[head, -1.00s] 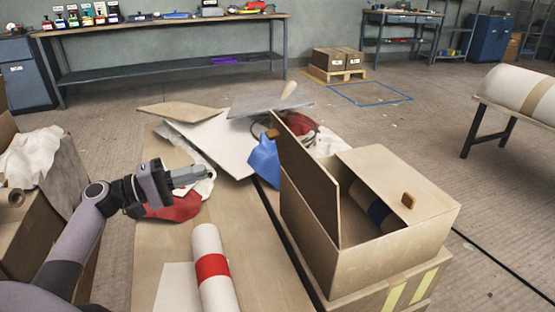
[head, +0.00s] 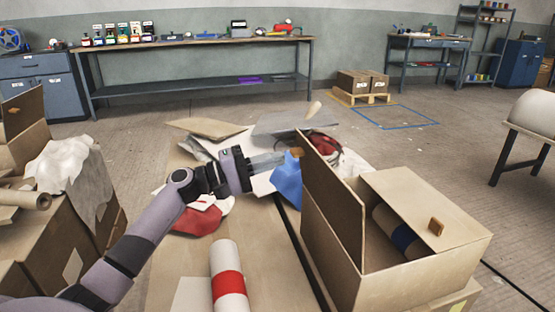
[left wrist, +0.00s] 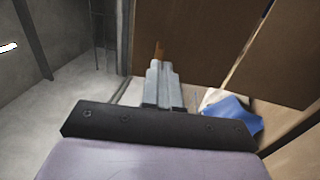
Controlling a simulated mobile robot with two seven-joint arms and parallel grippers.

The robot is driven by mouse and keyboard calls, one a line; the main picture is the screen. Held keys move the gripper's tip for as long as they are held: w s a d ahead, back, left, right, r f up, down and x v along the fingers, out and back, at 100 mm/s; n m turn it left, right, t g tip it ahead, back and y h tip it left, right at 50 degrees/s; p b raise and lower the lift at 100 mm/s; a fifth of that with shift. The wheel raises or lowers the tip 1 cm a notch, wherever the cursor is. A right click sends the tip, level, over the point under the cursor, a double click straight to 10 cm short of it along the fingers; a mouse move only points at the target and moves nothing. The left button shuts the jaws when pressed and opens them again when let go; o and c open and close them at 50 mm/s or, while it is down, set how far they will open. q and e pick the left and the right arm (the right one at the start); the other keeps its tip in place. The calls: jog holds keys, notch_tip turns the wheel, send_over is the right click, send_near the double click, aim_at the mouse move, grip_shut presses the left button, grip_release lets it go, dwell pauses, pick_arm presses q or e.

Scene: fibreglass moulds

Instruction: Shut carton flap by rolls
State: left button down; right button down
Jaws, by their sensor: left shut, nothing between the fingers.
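The open cardboard carton (head: 400,285) stands at the right in the head view. Its left flap (head: 335,200) stands up, with a small brown tab (head: 297,152) at its top far corner. The right flap (head: 425,205) lies nearly flat with its own tab (head: 436,227). A roll with a blue band (head: 405,238) lies inside, partly hidden. My left gripper (head: 283,158) is shut and empty, its tips close to the upright flap's tab. In the left wrist view the tab (left wrist: 159,50) shows just beyond the fingertips; contact is unclear. My right gripper is out of view.
A white roll with a red band (head: 228,282) lies on the table left of the carton. Red cloth (head: 195,220), blue cloth (head: 287,183) and flat sheets (head: 208,128) lie behind. Boxes with crumpled paper (head: 65,165) stand at the left.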

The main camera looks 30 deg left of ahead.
pick_arm(q)
jog(key=shift+w+d+r, duration=0.1)
jog(key=shift+w+d, duration=0.35)
jog(key=shift+w, duration=0.05)
jog(key=shift+r, duration=0.1)
